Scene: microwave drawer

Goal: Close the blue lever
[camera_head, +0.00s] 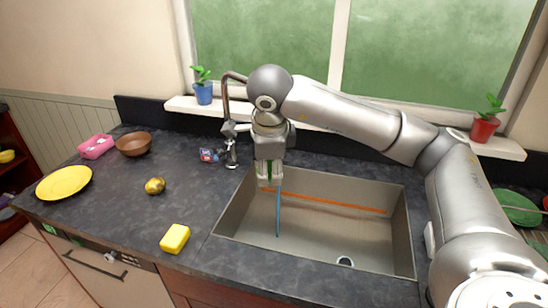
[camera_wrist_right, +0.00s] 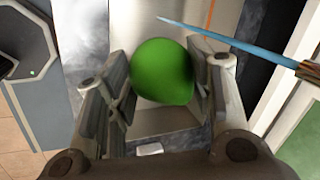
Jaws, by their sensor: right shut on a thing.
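My right gripper (camera_head: 269,180) points down over the left part of the sink. It is shut on a green rounded thing (camera_wrist_right: 162,72), which sits between the fingers in the right wrist view and barely shows in the head view. A thin blue rod (camera_head: 278,212) shows below the gripper, over the sink; it also shows at the upper right of the wrist view (camera_wrist_right: 235,42). A small blue and red piece (camera_head: 208,155) is on the counter left of the tap; I cannot tell whether either blue thing is the lever. My left gripper is not in view.
The metal sink (camera_head: 325,245) has an orange strip (camera_head: 350,206) along its back. The tap (camera_head: 231,150) stands close behind my right gripper. A yellow sponge (camera_head: 175,239), a gold round thing (camera_head: 155,186), a brown bowl (camera_head: 134,144) and a yellow plate (camera_head: 64,183) are on the left counter.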

